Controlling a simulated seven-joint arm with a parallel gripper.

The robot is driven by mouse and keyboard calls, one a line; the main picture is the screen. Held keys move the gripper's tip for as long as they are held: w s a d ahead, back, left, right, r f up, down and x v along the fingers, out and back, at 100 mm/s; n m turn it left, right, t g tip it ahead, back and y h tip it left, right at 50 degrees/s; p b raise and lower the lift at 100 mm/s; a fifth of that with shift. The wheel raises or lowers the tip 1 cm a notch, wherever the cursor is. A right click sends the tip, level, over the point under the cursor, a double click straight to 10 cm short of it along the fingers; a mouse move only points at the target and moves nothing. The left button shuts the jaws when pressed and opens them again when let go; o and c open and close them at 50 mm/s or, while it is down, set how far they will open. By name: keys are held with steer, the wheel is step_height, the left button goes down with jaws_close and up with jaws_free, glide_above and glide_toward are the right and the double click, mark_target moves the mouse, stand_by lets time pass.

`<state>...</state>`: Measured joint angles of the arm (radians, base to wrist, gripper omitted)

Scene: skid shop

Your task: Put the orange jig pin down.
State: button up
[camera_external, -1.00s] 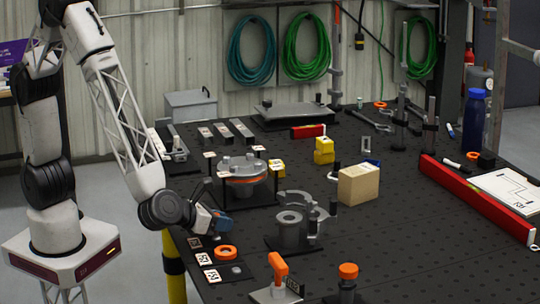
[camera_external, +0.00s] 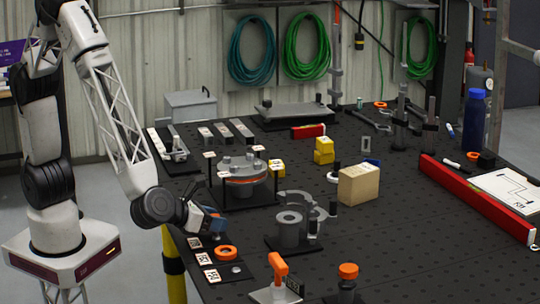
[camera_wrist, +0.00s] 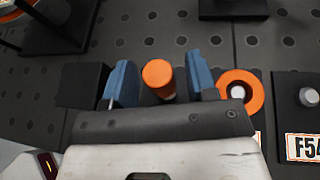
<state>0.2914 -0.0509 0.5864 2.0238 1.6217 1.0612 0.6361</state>
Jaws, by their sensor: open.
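The orange jig pin (camera_wrist: 159,76) shows in the wrist view as an orange cylinder between my two blue fingertips. There are gaps between it and both fingers. My gripper (camera_wrist: 160,82) is open around the pin. In the external view my gripper (camera_external: 209,219) is low over the near-left edge of the table, and the pin cannot be made out there. The pin's lower end is hidden by my gripper body, so I cannot tell exactly what it rests on.
An orange ring (camera_wrist: 241,92), also in the external view (camera_external: 226,252), lies close to my right finger. A labelled pad with a grey knob (camera_wrist: 309,97) is beyond it. A dark block (camera_wrist: 80,85) is by my left finger. A grey bored cylinder (camera_external: 289,232) stands further right.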

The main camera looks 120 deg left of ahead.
steer(key=v, duration=0.9)
steer(key=shift+s+d, duration=0.3)
steer(key=shift+r, duration=0.1)
stand_by(0.4)
steer(key=s+a+r+n+g, duration=0.4)
steer(key=s+a+r+n, duration=0.1)
steer(key=s+a+n, duration=0.2)
steer(key=s+a+r+n+h, duration=0.1)
steer(key=s+r+n+h, duration=0.2)
steer(key=s+n, duration=0.3)
steer(key=s+a+r+n+h, duration=0.1)
steer(key=s+n+h, duration=0.3)
steer(key=s, duration=0.5)
steer(key=s+a+r+n+g+h, duration=0.1)
steer(key=s+r+n+h, duration=0.3)
steer(key=s+n, duration=0.4)
steer(key=shift+s+a+r, duration=0.2)
steer(key=shift+r, duration=0.1)
